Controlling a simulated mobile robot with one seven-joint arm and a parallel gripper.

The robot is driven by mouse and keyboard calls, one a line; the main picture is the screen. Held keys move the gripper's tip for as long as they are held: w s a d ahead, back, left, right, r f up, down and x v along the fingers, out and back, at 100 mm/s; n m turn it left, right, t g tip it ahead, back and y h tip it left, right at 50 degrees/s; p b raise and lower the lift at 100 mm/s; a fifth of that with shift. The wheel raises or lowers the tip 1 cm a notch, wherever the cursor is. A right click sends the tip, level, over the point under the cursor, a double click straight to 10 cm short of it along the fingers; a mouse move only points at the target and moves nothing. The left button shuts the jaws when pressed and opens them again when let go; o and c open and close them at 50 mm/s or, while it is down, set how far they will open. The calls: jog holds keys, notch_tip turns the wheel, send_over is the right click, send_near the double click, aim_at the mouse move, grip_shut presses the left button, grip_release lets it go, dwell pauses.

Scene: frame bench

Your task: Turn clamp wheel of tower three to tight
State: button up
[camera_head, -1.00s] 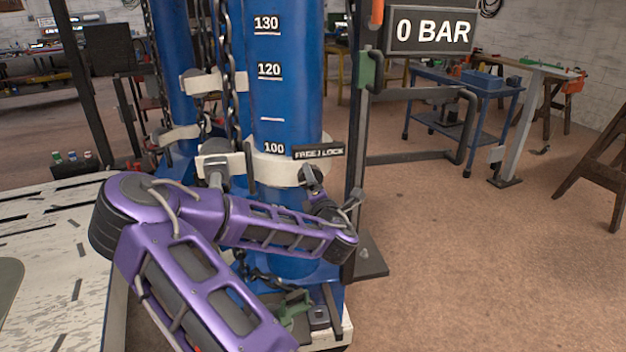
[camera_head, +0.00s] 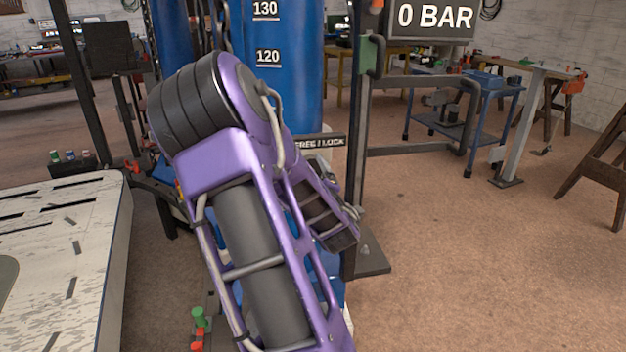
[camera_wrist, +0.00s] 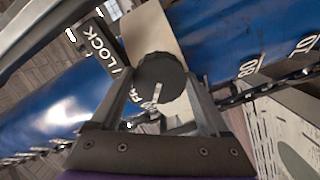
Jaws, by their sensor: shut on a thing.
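A blue tower column (camera_head: 288,95) with white height marks stands behind my arm in the head view. In the wrist view, my gripper (camera_wrist: 160,88) has a finger on each side of a dark round clamp wheel (camera_wrist: 160,72) and is shut on it. A pale line on the wheel points toward the bottom of the picture, near the letters FR. The black FREE / LOCK plate (camera_head: 320,142) shows beside my arm; its LOCK end (camera_wrist: 98,48) is left of the wheel. A cream collar (camera_wrist: 148,28) is behind the wheel. My arm hides most of the clamp in the head view.
A sign reading 0 BAR (camera_head: 432,17) hangs on a dark post frame (camera_head: 357,150) right of the column. A worn white platform (camera_head: 60,255) is at left. A blue cart (camera_head: 465,120) stands behind.

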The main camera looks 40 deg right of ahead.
jog(key=shift+w+a+m+b, duration=0.1)
jog(key=shift+m+b, duration=0.45)
jog(key=shift+m, duration=4.35)
jog(key=o, duration=1.2)
jog(key=shift+o, duration=0.2)
